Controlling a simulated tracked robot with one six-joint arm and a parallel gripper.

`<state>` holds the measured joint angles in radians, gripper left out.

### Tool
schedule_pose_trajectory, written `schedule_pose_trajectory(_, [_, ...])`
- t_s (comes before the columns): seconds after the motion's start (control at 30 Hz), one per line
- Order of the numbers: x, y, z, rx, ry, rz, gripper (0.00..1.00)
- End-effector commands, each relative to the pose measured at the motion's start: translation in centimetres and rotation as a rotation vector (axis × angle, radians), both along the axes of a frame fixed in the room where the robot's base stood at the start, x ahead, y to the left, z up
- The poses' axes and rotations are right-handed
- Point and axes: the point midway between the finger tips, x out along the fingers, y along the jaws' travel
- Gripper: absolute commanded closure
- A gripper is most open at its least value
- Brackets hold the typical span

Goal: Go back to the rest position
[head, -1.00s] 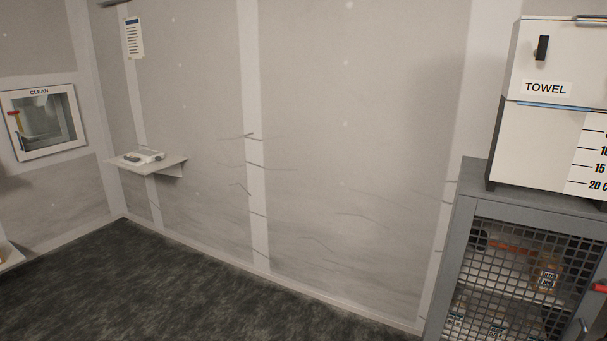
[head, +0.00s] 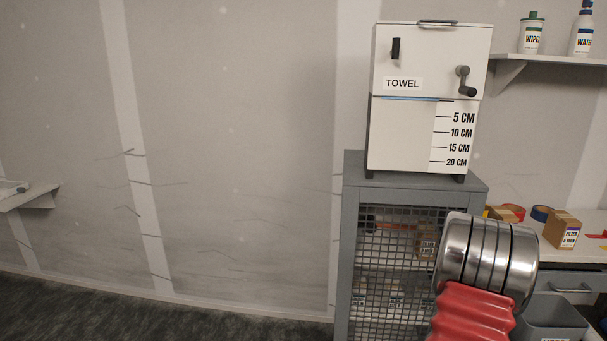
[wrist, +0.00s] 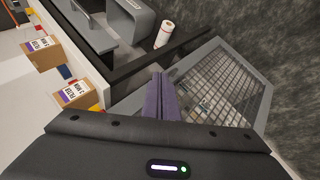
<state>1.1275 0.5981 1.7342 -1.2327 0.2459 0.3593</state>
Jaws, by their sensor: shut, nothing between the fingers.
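My gripper (wrist: 161,77) shows in the wrist view, its two purple-grey fingers together with nothing between them. It points over the floor and the bench edge, beside the grey mesh cabinet (wrist: 225,85), apart from the boxes. In the head view the gripper itself is out of sight; a steel and red ribbed part of my arm stands at the lower right, in front of the cabinet and bench.
A white towel dispenser (head: 410,142) stands on the mesh cabinet (head: 352,200). Right of it, the bench holds a filter box (head: 562,229) and tape rolls. A shelf (head: 550,59) carries bottles above. A small wall shelf (head: 38,199) is at left. Dark floor (head: 150,315) is clear.

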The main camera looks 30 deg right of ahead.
Motion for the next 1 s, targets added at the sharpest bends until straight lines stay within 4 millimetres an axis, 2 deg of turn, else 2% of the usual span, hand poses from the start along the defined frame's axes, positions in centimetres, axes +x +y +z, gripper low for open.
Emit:
schedule_pose_trajectory(0.1, [1.2, 3.7, 2.1, 0.023, 0.002, -0.036, 1.0])
schedule_pose_trajectory(0.27, [2.3, 8.9, 4.3, 0.069, 0.002, -0.079, 1.0])
schedule_pose_trajectory(0.4, [3.2, 13.8, 5.9, 0.118, 0.0, -0.101, 1.0])
schedule_pose_trajectory(0.73, [4.8, 26.2, 8.8, 0.25, -0.016, -0.11, 1.0])
schedule_pose_trajectory(1.0, [5.1, 36.5, 10.5, 0.368, -0.036, -0.075, 1.0])
